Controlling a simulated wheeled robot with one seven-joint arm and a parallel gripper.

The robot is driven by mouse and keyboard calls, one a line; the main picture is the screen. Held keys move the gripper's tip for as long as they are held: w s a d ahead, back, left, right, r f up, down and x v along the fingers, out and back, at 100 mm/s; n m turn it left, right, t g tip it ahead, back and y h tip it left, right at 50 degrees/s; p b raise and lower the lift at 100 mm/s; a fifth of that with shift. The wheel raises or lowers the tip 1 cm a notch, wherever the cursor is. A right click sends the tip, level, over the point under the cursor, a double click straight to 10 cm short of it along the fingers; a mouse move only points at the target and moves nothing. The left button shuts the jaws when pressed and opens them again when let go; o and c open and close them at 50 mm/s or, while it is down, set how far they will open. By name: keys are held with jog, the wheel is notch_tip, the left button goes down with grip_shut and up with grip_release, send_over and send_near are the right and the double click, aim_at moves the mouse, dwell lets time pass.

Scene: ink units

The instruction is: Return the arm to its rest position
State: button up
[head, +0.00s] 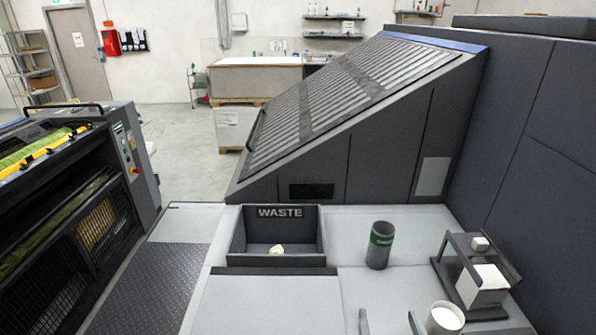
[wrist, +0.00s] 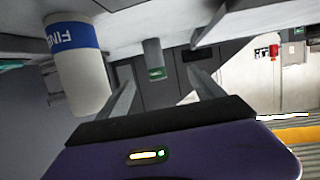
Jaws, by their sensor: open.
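My gripper shows in the head view (head: 388,322) only as two finger tips at the bottom edge, spread apart with nothing between them. In the wrist view my gripper (wrist: 163,78) also has its two fingers apart and empty. That view looks upside down. Most of my arm is out of the head view, so its full pose cannot be told.
A white container with a blue band (wrist: 76,68) is close beside the fingers; a white pot (head: 445,318) stands right of them. A dark cup with green band (head: 379,248), a waste bin (head: 277,261) holding a crumpled piece, and a dark stand (head: 470,280) share the worktop.

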jog(key=s+d+n+y, duration=0.1)
jog(key=s+d, duration=0.1)
jog(key=s, duration=3.1)
jog(key=shift+s+d+r+y, duration=0.2)
jog(key=shift+s+d+y, duration=0.1)
jog(key=shift+d, duration=0.1)
